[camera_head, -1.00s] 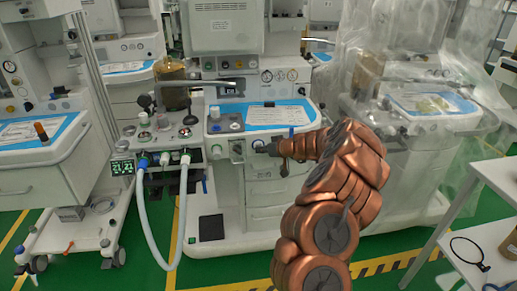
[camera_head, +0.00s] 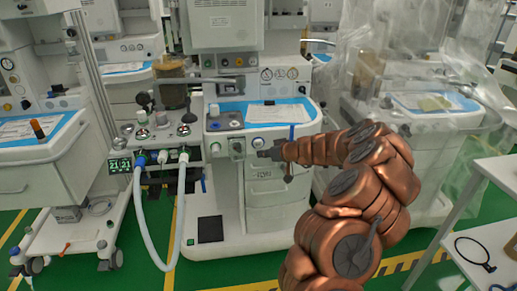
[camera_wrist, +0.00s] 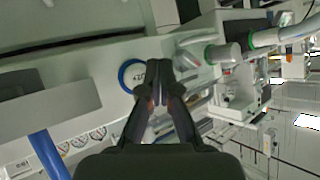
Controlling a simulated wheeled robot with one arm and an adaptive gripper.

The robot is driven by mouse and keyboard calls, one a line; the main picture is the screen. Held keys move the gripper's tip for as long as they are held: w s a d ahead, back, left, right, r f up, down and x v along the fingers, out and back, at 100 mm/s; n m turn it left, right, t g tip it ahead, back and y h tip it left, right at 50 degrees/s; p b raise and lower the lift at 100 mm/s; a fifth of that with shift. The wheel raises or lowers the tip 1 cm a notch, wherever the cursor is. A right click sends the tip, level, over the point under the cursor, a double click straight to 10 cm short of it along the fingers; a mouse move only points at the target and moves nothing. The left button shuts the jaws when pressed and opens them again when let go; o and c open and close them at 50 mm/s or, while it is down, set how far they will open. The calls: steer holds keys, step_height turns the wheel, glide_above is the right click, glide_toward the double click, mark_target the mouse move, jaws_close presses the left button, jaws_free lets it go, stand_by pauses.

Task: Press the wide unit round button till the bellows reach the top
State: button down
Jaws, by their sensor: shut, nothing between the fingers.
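The wide unit (camera_head: 228,187) is the white anaesthesia cart in the middle of the head view. Its round button (camera_head: 258,142) is a pale disc on the front panel, and in the wrist view the button (camera_wrist: 128,73) shows a blue ring, partly behind the fingers. My gripper (camera_head: 263,154) is shut and empty, just below and right of the button in the head view. In the wrist view the fingertips (camera_wrist: 158,66) overlap the ring's right edge; contact cannot be told. The amber bellows housing (camera_head: 172,88) stands at the unit's upper left; the bellows' height inside is unclear.
A grey hose (camera_head: 146,215) loops down from the unit's left part. A blue pen-like rod (camera_head: 291,133) stands right of the button. A plastic-draped cart (camera_head: 430,110) is at right, a white table (camera_head: 495,195) at lower right, and another cart (camera_head: 35,165) at left.

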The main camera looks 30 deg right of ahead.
steer(key=shift+s+a+b, duration=0.25)
steer(key=shift+s+b, duration=0.05)
steer(key=shift+s, duration=0.2)
steer(key=shift+s+a+b, duration=0.2)
steer(key=shift+s+b, duration=0.05)
steer(key=shift+s, duration=0.25)
